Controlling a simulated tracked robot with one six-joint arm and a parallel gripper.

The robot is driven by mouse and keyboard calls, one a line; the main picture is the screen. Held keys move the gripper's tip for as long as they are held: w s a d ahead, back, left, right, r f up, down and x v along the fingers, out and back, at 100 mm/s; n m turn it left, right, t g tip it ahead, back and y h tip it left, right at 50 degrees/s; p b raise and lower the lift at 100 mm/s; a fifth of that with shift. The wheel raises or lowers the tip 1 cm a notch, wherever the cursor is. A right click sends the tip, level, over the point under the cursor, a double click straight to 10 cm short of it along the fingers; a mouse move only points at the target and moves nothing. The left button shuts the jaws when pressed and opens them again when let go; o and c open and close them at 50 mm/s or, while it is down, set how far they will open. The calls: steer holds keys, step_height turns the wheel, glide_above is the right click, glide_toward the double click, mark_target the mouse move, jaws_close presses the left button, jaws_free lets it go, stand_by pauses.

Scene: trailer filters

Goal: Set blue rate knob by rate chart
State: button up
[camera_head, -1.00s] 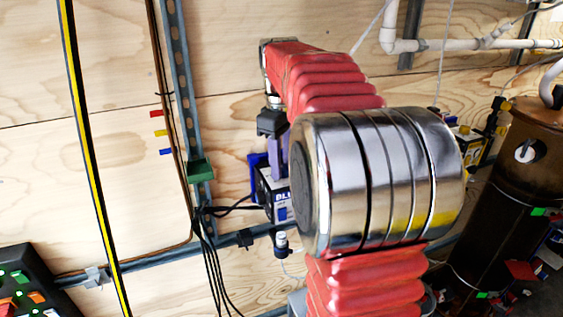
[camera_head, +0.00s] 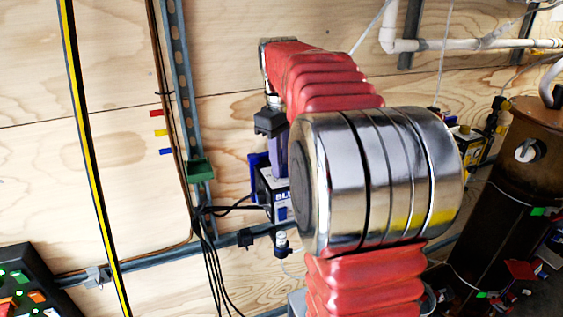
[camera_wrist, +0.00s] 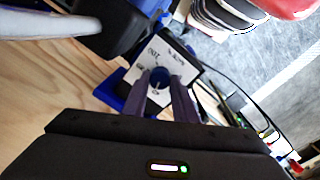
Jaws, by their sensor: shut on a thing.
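The blue rate knob (camera_wrist: 159,77) is a small round blue dial on the white face of the blue pump unit (camera_wrist: 184,63), seen in the wrist view. My gripper (camera_wrist: 162,88) is shut on the knob, with one purple finger on each side of it. In the head view the pump (camera_head: 264,185) is a white and blue box on the wall, partly hidden by my arm. My gripper (camera_head: 279,153) reaches its top there, and the knob is hidden. No rate chart can be made out.
A dark upright tank (camera_head: 500,190) stands at the right, with a yellow unit (camera_head: 466,145) beside it. A dark panel with coloured buttons (camera_head: 28,285) is at the lower left. The plywood wall at the left is mostly bare.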

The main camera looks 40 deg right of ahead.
steer(key=m, duration=0.6)
steer(key=shift+w, duration=0.1)
stand_by(0.4)
steer(key=o, duration=1)
steer(key=shift+o, duration=0.2)
steer(key=shift+r, duration=0.15)
step_height(320, 180, up, 13)
steer(key=shift+a+r, duration=0.2)
steer(key=shift+a, duration=0.1)
